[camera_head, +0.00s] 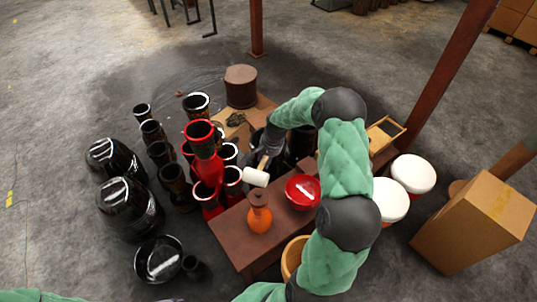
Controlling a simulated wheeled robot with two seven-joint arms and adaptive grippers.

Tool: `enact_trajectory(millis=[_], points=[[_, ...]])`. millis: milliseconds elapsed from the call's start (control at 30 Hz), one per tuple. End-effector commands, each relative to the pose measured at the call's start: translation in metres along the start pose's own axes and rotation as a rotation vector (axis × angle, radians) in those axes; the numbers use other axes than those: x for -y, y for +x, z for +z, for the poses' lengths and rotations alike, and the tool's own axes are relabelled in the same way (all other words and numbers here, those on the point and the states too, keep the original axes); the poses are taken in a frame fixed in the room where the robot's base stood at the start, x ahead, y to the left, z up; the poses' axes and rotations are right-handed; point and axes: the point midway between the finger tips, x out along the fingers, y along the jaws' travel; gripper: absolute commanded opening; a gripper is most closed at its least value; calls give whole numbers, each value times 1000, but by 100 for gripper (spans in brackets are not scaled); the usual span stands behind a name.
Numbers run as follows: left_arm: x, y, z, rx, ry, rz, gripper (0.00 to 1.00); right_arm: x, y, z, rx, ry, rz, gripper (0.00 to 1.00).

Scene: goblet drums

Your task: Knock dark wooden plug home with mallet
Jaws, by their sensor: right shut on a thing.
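The mallet has a white head (255,177) and a short tan handle (263,161). My right gripper (267,150), dark and partly hidden by its own arm, is shut on the handle. The mallet head hangs just above and behind an orange vessel (260,219) with a brown top (258,197), standing on the brown table. The brown top may be the dark wooden plug; I cannot tell how deep it sits. The head looks close to the top, but I cannot tell whether they touch. My left gripper is out of view.
A red bowl (298,187) sits on the brown table (229,235) right of the vessel. Red and dark goblet drums (203,141) crowd the left. White-topped drums (412,173) and a cardboard box (473,222) stand right. Open floor lies far left.

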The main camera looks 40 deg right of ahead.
Motion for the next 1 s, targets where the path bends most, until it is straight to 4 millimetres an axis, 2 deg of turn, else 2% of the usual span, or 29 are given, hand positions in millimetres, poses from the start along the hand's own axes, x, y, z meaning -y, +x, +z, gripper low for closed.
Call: enact_trajectory(millis=[100, 267, 700, 1000], points=[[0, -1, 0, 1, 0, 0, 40, -6, -1, -7, -8, 33, 0, 0], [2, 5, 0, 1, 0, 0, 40, -8, 7, -7, -8, 35, 0, 0], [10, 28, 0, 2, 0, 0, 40, -15, 45, -7, -8, 32, 0, 0], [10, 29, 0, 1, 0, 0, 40, -15, 47, -7, -9, 32, -1, 0]])
